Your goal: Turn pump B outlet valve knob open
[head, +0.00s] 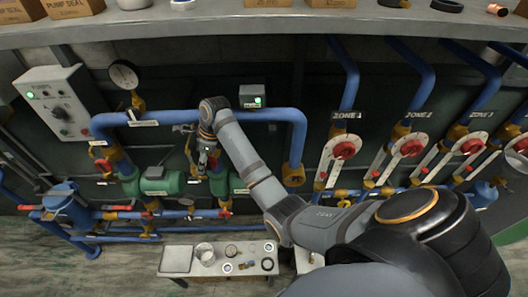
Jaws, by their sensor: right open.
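My right arm reaches in from the lower right, and my right gripper (204,166) is open above the green pumps, pointing down. One green pump (158,181) stands left of it. Another green pump (219,184), probably pump B, stands at the gripper's lower right, partly hidden by my arm. A brass valve fitting (189,146) on the riser shows just left of the gripper. The pump B outlet valve knob is not clearly visible; the gripper covers that spot. I cannot tell whether the fingers touch it. My left gripper is not in view.
A blue header pipe (265,115) runs above the pumps, with a pressure gauge (123,75) and a control box (53,103) at left. Zone panels with red knobs (344,150) stand at right. A small bench (178,259) holds parts below. A shelf (230,27) crosses the top.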

